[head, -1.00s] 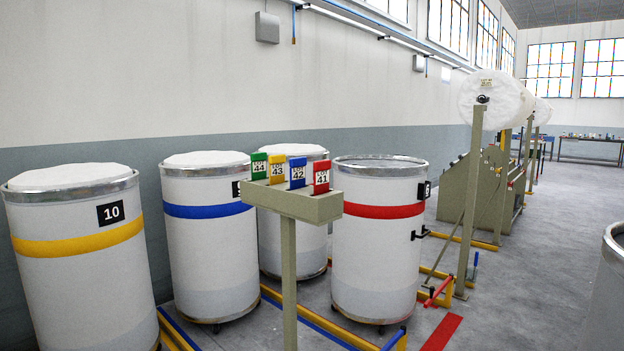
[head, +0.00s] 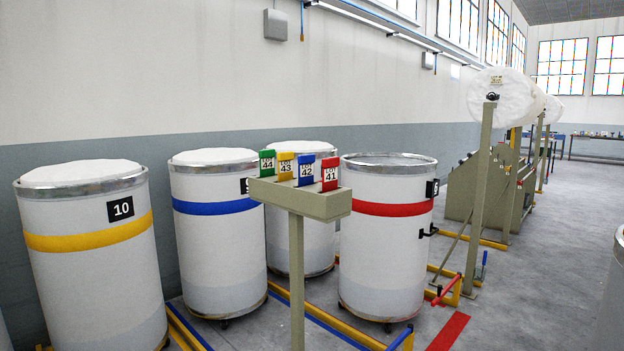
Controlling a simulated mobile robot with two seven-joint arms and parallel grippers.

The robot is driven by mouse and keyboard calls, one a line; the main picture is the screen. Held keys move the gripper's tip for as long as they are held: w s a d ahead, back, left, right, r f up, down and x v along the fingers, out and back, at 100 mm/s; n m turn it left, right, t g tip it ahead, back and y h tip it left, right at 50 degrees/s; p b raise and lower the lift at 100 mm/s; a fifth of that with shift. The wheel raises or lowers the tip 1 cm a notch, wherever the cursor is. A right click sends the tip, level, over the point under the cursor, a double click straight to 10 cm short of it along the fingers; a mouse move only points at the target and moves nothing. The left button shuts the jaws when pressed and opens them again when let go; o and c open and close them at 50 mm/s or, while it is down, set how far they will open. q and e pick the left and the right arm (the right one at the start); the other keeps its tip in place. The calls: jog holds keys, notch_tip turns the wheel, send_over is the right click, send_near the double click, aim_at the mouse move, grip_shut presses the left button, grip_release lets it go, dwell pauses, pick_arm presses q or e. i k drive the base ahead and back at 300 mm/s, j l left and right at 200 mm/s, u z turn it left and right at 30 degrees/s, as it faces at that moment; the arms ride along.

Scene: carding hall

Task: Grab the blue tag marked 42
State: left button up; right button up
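The blue tag marked 42 (head: 306,170) stands upright in a beige tray (head: 318,207) on top of a post (head: 297,280), in the middle of the head view. It is between the yellow tag 43 (head: 286,166) on its left and the red tag 41 (head: 330,174) on its right. The green tag 44 (head: 267,162) is at the left end of the row. Neither of my grippers shows in the view.
Large white cans stand behind and beside the post: one with a yellow band (head: 90,242), one with a blue band (head: 215,208), one with a red band (head: 390,210). Yellow and blue floor rails (head: 350,327) run around them. Open grey floor (head: 530,290) lies to the right.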

aim_at(306, 162)
jog(key=i+l, duration=0.25)
jog(key=i, duration=0.15)
jog(key=i+l, duration=0.3)
jog(key=i+l+u, duration=0.2)
jog(key=u, duration=0.2)
jog(key=i+l+u, duration=0.3)
jog(key=u, duration=0.15)
